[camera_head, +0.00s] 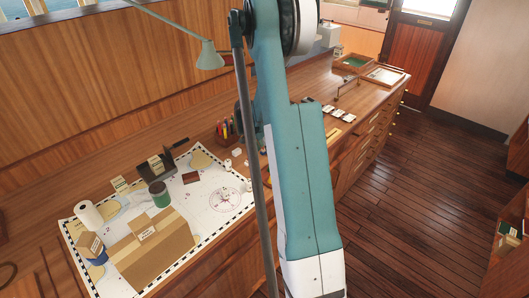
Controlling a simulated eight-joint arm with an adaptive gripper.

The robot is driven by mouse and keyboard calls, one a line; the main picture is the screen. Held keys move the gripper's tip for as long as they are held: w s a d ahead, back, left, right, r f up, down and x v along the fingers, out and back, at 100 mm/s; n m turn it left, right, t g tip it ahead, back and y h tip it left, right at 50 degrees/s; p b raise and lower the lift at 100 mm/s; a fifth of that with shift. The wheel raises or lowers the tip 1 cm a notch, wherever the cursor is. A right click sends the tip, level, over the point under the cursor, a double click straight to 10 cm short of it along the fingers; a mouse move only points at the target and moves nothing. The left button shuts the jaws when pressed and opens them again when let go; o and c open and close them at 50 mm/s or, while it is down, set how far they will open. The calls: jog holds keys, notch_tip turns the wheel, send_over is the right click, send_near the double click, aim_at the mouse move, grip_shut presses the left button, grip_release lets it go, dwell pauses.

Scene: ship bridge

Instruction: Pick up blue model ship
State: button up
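I cannot make out a clear blue model ship in this view. A small blue object (97,256) with a pale label stands at the left end of the chart, beside a cardboard box; it is too small to tell what it is. My teal and white arm comes down through the middle of the view and leaves at the bottom edge. My gripper is out of view, and the arm hides part of the counter behind it.
A chart (200,215) covers the near counter. On it are the cardboard box (165,257), a white roll (88,214) and a green can (159,194). A pen holder (226,133) and a lamp (208,57) stand behind. Trays (354,62) lie farther right. The wooden floor (420,190) is clear.

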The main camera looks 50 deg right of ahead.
dwell(0.3)
jog(key=c, duration=0.8)
jog(key=shift+r, duration=0.15)
jog(key=shift+r, duration=4.9)
